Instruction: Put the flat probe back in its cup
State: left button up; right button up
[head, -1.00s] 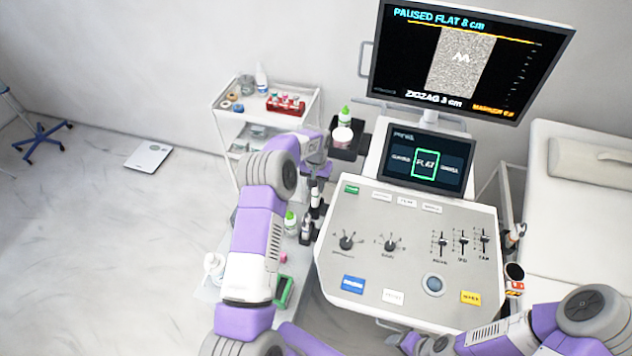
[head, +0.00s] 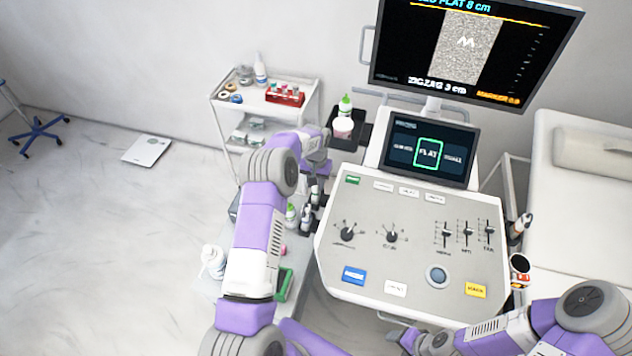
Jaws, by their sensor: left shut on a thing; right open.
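My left gripper (head: 317,180) is at the left edge of the ultrasound console (head: 420,215), pointing down and shut on what looks like the flat probe (head: 314,193). Only a small pale and dark part of the probe shows; the arm and gripper hide the rest. Dark holder cups line this console edge just below, mostly hidden, so I cannot tell whether the probe is inside one. Another holder (head: 520,268) with a pale, dark-topped item sits at the console's right edge. My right gripper (head: 410,342) is open, low at the front of the console.
A small black tray (head: 350,136) with a green-capped bottle and a pink-white jar is behind the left gripper. A white trolley (head: 265,103) stands at the wall. Bottles (head: 292,214) stand beside the console under my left arm. The exam bed (head: 575,215) is at the right.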

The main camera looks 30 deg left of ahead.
pick_arm(q)
jog(key=shift+f+b, duration=0.3)
jog(key=shift+b, duration=0.1)
dwell(0.5)
jog(key=o, duration=1)
